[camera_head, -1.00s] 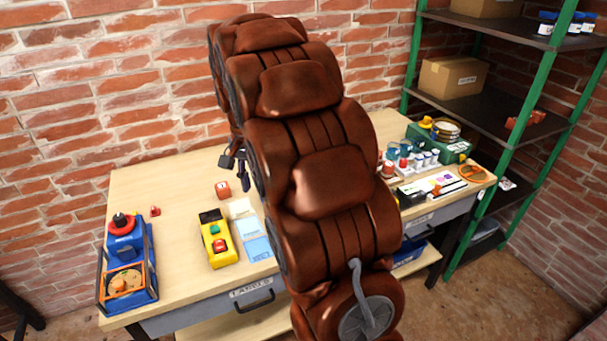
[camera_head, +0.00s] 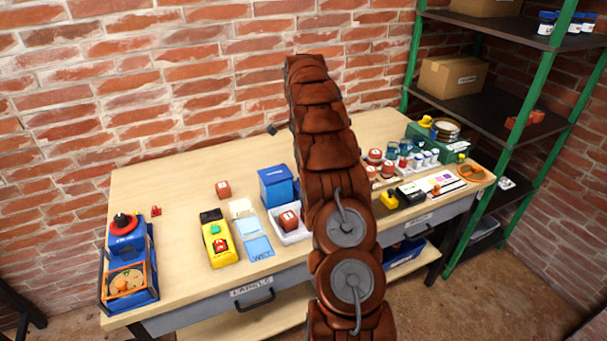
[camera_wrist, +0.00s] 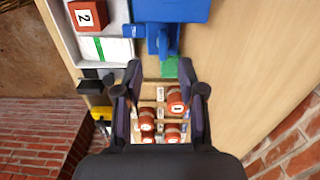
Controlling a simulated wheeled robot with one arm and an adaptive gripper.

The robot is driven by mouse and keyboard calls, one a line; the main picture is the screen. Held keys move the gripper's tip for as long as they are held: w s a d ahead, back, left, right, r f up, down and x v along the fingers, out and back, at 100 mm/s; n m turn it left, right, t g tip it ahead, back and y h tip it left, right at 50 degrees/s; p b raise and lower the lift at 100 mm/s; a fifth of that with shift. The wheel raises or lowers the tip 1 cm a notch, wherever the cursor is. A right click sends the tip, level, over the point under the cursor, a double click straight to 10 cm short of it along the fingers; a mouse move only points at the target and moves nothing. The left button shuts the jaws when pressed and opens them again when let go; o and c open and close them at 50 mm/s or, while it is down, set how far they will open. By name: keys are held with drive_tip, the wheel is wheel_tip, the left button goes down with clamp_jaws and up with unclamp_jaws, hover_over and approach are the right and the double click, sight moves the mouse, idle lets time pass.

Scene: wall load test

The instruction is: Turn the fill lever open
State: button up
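A blue box-like unit (camera_head: 277,187) stands on the bench just left of my arm. In the wrist view the blue unit (camera_wrist: 190,9) is at the top, with a blue lever-like part (camera_wrist: 158,40) sticking out toward my gripper and a green piece (camera_wrist: 170,68) beyond it. I cannot tell for sure that this part is the fill lever. My gripper (camera_wrist: 160,72) is open and appears empty, with its dark fingers spread either side of the view's middle.
A white tray (camera_head: 303,236) holding a red numbered block (camera_head: 289,220) sits in front of the blue unit. A yellow button box (camera_head: 218,240) and a blue station (camera_head: 128,262) stand left. Several red pots and jars crowd the right. Bench space behind the unit is clear.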

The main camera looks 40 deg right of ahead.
drive_tip(key=shift+d+f, duration=0.45)
drive_tip(key=shift+d, duration=0.15)
drive_tip(key=shift+f+p, duration=1.25)
drive_tip(key=shift+f, duration=2.55)
drive_tip(key=shift+c, duration=0.3)
clamp_jaws()
